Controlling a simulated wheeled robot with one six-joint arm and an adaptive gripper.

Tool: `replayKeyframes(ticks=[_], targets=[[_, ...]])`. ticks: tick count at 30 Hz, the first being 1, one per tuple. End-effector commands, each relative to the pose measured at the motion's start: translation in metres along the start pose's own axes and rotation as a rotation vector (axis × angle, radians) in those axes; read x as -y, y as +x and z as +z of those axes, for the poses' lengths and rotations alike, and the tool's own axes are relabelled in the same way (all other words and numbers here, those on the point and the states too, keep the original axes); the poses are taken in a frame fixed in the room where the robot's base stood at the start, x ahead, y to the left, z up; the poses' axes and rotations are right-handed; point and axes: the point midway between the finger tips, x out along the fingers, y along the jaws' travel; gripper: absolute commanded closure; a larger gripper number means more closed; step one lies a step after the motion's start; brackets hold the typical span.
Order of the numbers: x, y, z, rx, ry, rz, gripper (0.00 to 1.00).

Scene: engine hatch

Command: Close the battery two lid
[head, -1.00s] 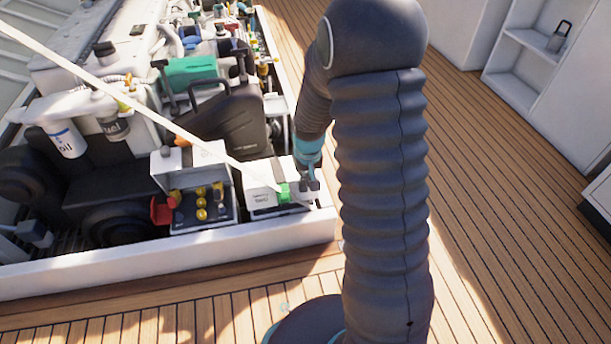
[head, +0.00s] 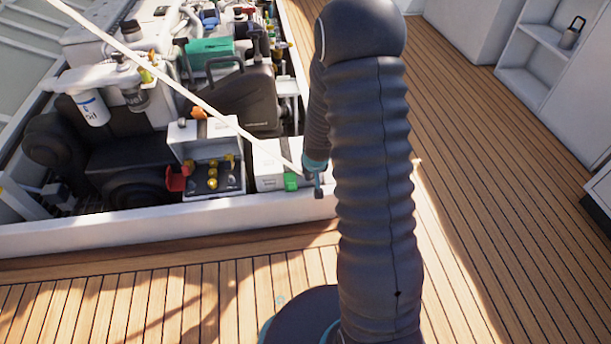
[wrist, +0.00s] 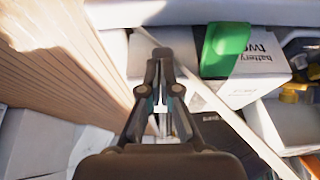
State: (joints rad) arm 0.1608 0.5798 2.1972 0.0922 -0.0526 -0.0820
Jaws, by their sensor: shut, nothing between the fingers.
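Battery two is a white box (head: 285,180) at the right front corner of the engine bay. Its white lid (head: 270,155) looks down on the box; I cannot tell whether it is fully seated. A green latch (head: 291,181) sits at its front edge. In the wrist view the green latch (wrist: 226,48) lies beside the printed words "battery two" on the white box (wrist: 262,72). My gripper (head: 317,182) is just right of the box, partly hidden by my arm. In the wrist view my gripper (wrist: 161,62) is shut and empty, left of the latch and apart from it.
Left of battery two, another battery box (head: 212,180) stands open, its lid raised, with yellow caps and a red part (head: 177,178). A thin pale bar (head: 180,85) crosses diagonally above the bay. The white bay rim (head: 150,224) runs in front. The wooden deck is clear.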

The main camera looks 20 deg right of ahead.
Motion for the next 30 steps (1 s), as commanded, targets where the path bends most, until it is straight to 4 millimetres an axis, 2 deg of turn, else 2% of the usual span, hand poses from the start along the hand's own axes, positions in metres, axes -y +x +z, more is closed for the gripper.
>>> replayKeyframes(ticks=[1,6,20,23,30], targets=[[-0.003,0.006,0.006,0.015,0.005,0.002,1.00],[-0.007,0.009,0.008,0.021,0.012,0.005,1.00],[-0.008,0.009,0.010,0.028,0.014,0.005,1.00],[-0.008,0.001,0.007,0.026,0.015,0.006,1.00],[-0.007,-0.035,-0.015,0.004,0.013,0.006,1.00]])
